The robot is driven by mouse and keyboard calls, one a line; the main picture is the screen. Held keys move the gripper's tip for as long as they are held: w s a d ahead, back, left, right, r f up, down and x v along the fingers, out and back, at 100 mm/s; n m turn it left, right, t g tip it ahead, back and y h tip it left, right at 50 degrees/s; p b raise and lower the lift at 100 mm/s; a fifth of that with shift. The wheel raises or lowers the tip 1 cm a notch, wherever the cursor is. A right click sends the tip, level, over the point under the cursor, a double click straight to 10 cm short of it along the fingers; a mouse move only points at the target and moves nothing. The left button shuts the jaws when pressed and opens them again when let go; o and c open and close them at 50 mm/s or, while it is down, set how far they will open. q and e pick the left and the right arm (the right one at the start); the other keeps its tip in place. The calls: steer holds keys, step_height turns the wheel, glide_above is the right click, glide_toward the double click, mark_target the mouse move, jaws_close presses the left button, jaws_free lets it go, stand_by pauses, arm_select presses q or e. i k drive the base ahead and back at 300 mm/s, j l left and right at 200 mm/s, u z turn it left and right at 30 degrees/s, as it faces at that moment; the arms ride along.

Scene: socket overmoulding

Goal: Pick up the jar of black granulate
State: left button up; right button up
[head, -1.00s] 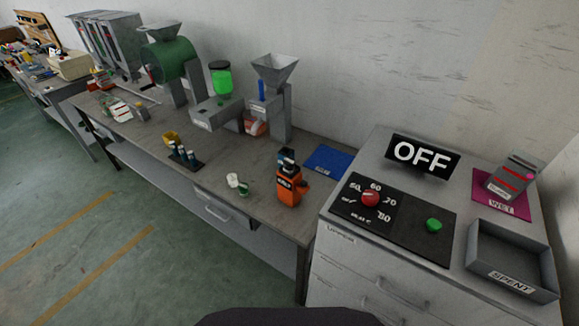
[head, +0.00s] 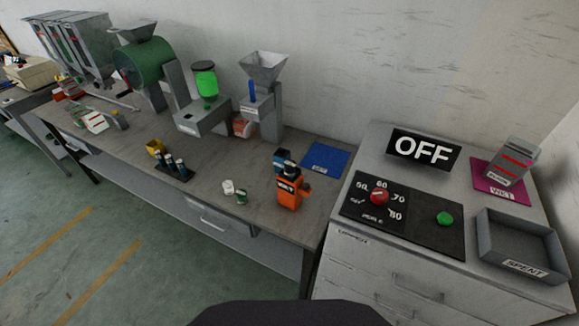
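No jar can be made out for certain as the one of black granulate. Several small dark bottles with pale tops (head: 176,167) stand in a black rack on the long workbench (head: 215,166). A small white pot (head: 228,187) and a small green-and-white pot (head: 242,197) sit to the right of them, near the front edge. A container with bright green contents and a dark lid (head: 205,85) sits on a grey machine. Neither of my grippers is in view.
An orange device (head: 289,192) and a blue mat (head: 325,158) are at the bench's right end. The grey cabinet (head: 370,247) carries an OFF sign (head: 423,150), a dial panel and a SPENT tray (head: 520,262). Green floor is clear at left.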

mark_target(291, 165)
steer(key=i+j+z, duration=0.2)
steer(key=j+z, duration=0.25)
steer(key=j, duration=0.5)
steer(key=j+z, duration=0.45)
steer(key=j, duration=0.5)
